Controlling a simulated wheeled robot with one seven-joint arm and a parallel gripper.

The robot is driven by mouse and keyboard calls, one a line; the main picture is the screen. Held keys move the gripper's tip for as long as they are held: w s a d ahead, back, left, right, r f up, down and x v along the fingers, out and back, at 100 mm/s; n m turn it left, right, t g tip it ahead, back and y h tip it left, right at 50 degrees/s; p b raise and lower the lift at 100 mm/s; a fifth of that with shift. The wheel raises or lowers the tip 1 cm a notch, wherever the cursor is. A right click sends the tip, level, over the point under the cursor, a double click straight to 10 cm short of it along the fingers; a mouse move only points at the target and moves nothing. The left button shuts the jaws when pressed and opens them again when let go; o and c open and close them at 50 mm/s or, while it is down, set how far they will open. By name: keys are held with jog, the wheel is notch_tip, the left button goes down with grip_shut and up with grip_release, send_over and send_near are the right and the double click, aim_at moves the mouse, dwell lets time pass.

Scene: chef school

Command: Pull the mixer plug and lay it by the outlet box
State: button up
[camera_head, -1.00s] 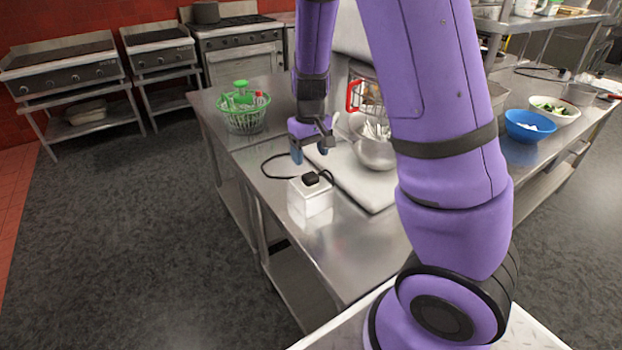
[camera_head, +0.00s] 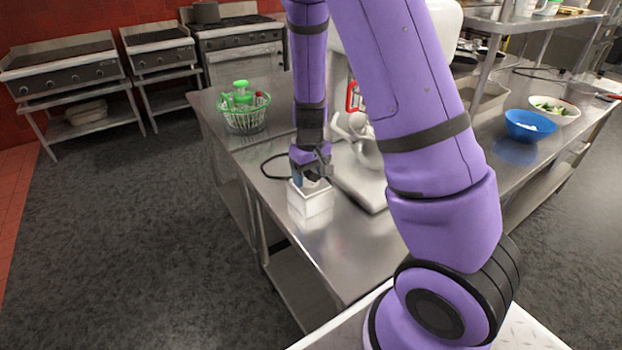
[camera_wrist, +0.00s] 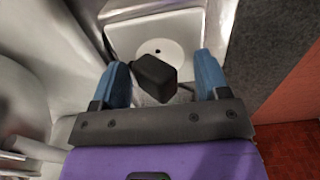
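The white outlet box (camera_head: 310,203) stands near the left edge of the steel table; its top is partly hidden by my gripper (camera_head: 312,180). In the wrist view the box's pale top (camera_wrist: 120,38) shows a round socket face (camera_wrist: 172,48) with a dark hole. The black plug (camera_wrist: 155,77) is between my two blue fingers, closer to the left one. A gap shows between the plug and the right finger, so my gripper is open around it. I cannot tell whether the plug is fully seated. The mixer (camera_head: 447,30) is mostly hidden behind my arm.
A black cord (camera_head: 266,165) loops on the table left of the box. A green basket (camera_head: 243,112) stands at the back left, and a blue bowl (camera_head: 528,126) at the right.

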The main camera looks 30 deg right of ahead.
aim_at(312, 170)
jog(key=shift+s+d+f, duration=0.1)
jog(key=shift+s+d, duration=0.05)
jog(key=shift+d, duration=0.2)
dwell(1.0)
jog(key=c, duration=1.1)
jog(key=shift+o, duration=0.2)
jog(key=shift+r, duration=1.15)
jog(key=shift+c, duration=0.2)
jog(key=shift+r, duration=1.9)
